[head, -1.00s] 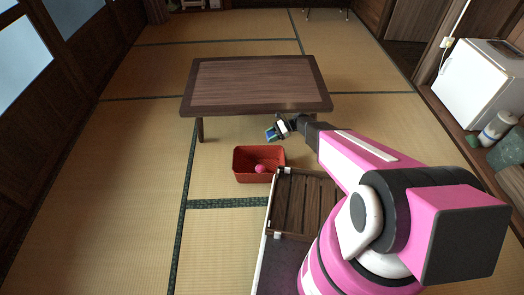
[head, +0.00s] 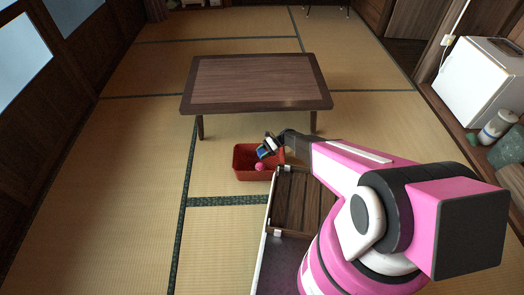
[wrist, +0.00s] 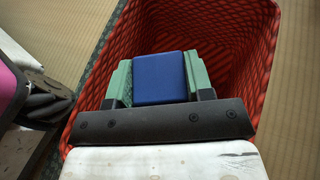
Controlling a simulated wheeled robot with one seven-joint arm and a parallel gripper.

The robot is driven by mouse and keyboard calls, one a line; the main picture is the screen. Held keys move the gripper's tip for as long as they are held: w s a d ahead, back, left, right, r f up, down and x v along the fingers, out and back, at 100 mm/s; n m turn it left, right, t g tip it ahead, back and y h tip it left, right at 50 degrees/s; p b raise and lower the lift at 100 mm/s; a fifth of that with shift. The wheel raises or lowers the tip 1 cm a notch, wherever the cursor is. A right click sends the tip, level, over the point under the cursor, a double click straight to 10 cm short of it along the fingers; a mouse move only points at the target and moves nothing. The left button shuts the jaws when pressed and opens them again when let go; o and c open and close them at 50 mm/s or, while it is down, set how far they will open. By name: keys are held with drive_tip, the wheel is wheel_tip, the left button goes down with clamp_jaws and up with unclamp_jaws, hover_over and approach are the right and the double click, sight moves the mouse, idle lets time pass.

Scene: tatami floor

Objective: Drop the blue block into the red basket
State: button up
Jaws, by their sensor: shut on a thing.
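The blue block (wrist: 159,78) is held between the two green fingers of my gripper (wrist: 160,76) in the wrist view. In the head view the blue block (head: 263,153) and my gripper (head: 266,150) are over the right part of the red basket (head: 243,175). In the wrist view the red basket (wrist: 240,40) surrounds the block and fingers on the far side and both sides. I cannot tell exactly how high the block is above the basket floor. A pink ball (head: 259,167) lies in the basket.
A low wooden table (head: 256,82) stands just behind the basket. A brown slatted wooden tray (head: 298,200) is in front and to the right. A white fridge (head: 484,82) stands at the far right. The tatami floor left of the basket is clear.

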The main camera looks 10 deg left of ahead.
drive_tip(key=shift+f, duration=0.7)
drive_tip(key=o, duration=1)
drive_tip(key=v, duration=1.1)
